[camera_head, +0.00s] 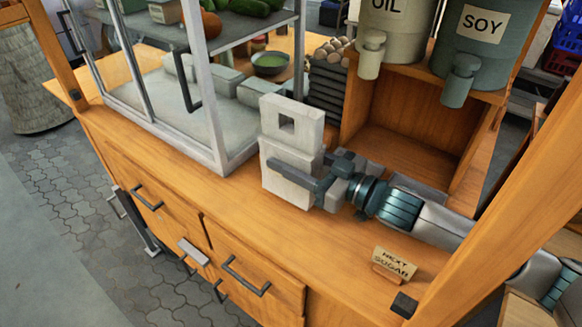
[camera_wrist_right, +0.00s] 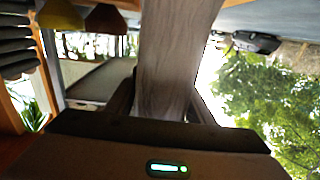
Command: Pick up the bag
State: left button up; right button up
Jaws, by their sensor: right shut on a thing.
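The bag (camera_head: 291,135) is pale grey and upright, with a square handle hole near its top. It is at the wooden counter in the head view. My right gripper (camera_head: 290,168) comes from the right and is shut on the bag's lower part, with one finger across its near face. The other finger is mostly hidden behind it. In the right wrist view the bag (camera_wrist_right: 172,65) fills the space between the two dark fingers. I cannot tell if its bottom touches the counter. My left gripper does not show.
A glass-sided display case (camera_head: 215,130) stands left of the bag. Egg trays (camera_head: 326,88) are behind it. Oil (camera_head: 392,35) and soy (camera_head: 480,40) dispensers sit on a wooden shelf at the right. A small sign (camera_head: 394,264) stands near the counter's front edge.

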aim_at(291, 134)
jog(key=shift+r, duration=3.1)
